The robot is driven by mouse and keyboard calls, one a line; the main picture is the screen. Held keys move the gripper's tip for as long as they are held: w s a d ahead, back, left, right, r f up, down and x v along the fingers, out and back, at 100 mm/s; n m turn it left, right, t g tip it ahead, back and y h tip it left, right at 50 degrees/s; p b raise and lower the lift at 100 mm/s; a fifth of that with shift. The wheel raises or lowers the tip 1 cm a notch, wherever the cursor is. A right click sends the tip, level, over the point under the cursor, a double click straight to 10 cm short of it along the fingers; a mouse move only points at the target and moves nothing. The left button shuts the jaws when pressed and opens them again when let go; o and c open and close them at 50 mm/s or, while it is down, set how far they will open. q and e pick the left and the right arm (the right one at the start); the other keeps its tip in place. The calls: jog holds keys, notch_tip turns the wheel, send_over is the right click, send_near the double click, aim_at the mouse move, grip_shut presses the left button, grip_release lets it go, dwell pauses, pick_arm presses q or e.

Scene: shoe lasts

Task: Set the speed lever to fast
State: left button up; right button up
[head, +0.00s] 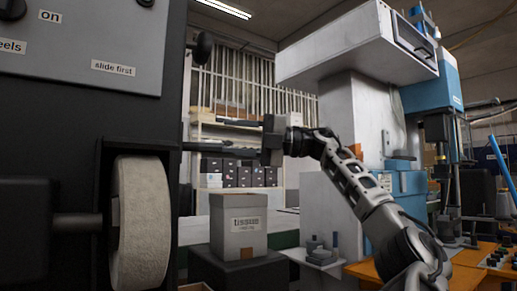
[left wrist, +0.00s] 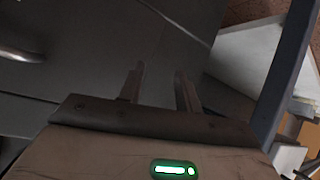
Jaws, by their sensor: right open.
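A dark grinding machine (head: 90,118) with a pale wheel (head: 140,225) fills the left of the head view. A black round knob (head: 203,47) sticks out at its right edge; I cannot tell whether it is the speed lever. No fast or slow marking is readable. My right gripper (head: 208,135) is open beside the machine's right edge, below that knob, with its fingers pointing left. Nothing clear shows between them. My left gripper (left wrist: 158,70) shows only in the left wrist view, with its fingers apart and empty, over a dark grey surface (left wrist: 75,60).
A blue and white machine (head: 350,110) stands at the right, behind my right arm. Shelves with dark boxes (head: 235,172) are at the back. Labels read "on" and "slide first" (head: 113,68).

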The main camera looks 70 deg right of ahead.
pick_arm(q)
jog(key=shift+g, duration=0.6)
jog(key=f+b, duration=0.1)
jog(key=d+f, duration=0.1)
jog(key=f, duration=0.1)
jog(key=f+b, duration=0.1)
jog(key=f, duration=0.1)
jog(key=shift+w+d+f+b, duration=0.15)
jog(key=shift+w+d+b, duration=0.05)
jog(key=shift+w+b, duration=0.15)
pick_arm(e)
jog(key=s, duration=0.2)
jog(key=s+f, duration=0.1)
jog(key=s, duration=0.2)
jog(key=shift+d+f, duration=0.1)
jog(key=shift+f, duration=0.1)
